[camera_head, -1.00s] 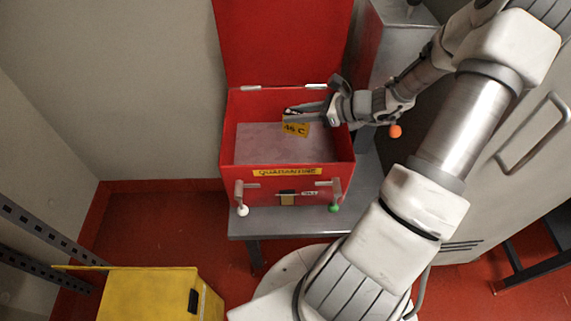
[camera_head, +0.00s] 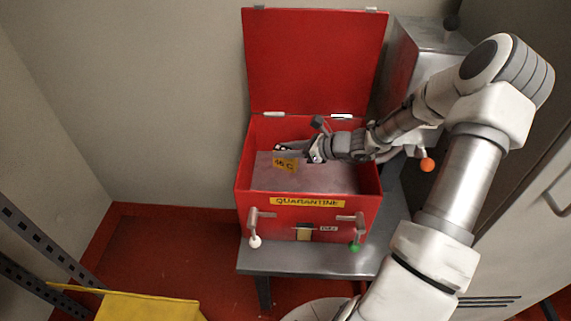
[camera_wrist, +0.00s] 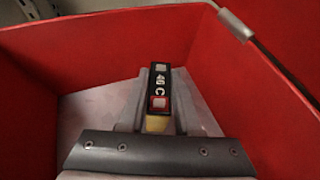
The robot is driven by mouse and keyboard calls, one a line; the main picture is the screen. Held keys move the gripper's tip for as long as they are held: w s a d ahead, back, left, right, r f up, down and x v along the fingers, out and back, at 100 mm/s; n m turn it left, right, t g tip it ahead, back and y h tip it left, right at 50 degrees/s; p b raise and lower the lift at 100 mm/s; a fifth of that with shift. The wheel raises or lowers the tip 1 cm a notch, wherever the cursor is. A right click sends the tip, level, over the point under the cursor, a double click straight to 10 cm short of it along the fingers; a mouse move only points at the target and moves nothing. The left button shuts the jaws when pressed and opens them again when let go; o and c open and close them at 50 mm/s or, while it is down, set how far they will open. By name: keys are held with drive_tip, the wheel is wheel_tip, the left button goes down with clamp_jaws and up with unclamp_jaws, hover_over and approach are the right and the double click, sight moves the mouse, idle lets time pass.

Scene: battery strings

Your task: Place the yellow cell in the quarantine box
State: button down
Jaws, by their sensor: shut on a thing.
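The yellow cell (camera_head: 285,164), marked 46 C, is inside the opening of the red quarantine box (camera_head: 256,205). My gripper (camera_head: 290,148) reaches in from the right and is shut on the cell. In the wrist view the cell's dark marked end (camera_wrist: 160,88) shows between the two grey fingers (camera_wrist: 160,105), with a little yellow below it. The box (camera_wrist: 42,120) has its lid (camera_head: 315,62) raised at the back. I cannot tell whether the cell touches the grey box floor (camera_head: 325,181).
The box stands on a grey bench (camera_head: 310,262). Two levers with a white knob (camera_head: 255,242) and a green knob (camera_head: 354,246) are on its front. A grey cabinet (camera_head: 428,50) stands right of it. A yellow container (camera_head: 150,306) is at lower left.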

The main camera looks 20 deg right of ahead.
sight(286, 160)
drive_tip(key=shift+f+b, duration=0.9)
drive_tip(key=shift+f, duration=1.05)
drive_tip(key=shift+f, duration=0.2)
drive_tip(key=c, duration=0.6)
unclamp_jaws()
drive_tip(key=shift+r, duration=0.3)
drive_tip(key=p+v, duration=0.2)
drive_tip(key=v, duration=0.5)
drive_tip(key=shift+s+d+p, duration=0.15)
drive_tip(key=shift+s+p, duration=0.05)
drive_tip(key=shift+p, duration=0.2)
